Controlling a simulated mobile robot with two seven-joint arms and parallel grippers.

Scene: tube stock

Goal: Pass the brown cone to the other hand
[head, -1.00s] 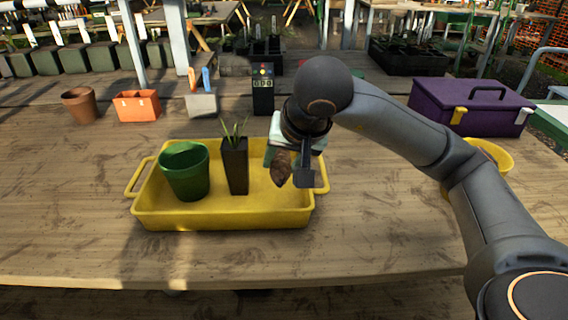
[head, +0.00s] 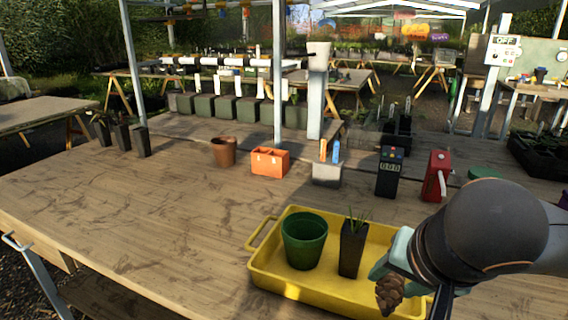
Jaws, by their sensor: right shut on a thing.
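The brown cone (head: 389,293) is a scaly pine cone at the lower right of the head view. My right gripper (head: 402,292) is shut on it and holds it over the right part of the yellow tray (head: 262,275). My wrist hides part of the gripper and of the tray's right end. My left gripper is not in view.
A green pot (head: 304,241) and a black pot with a seedling (head: 352,248) stand in the tray.

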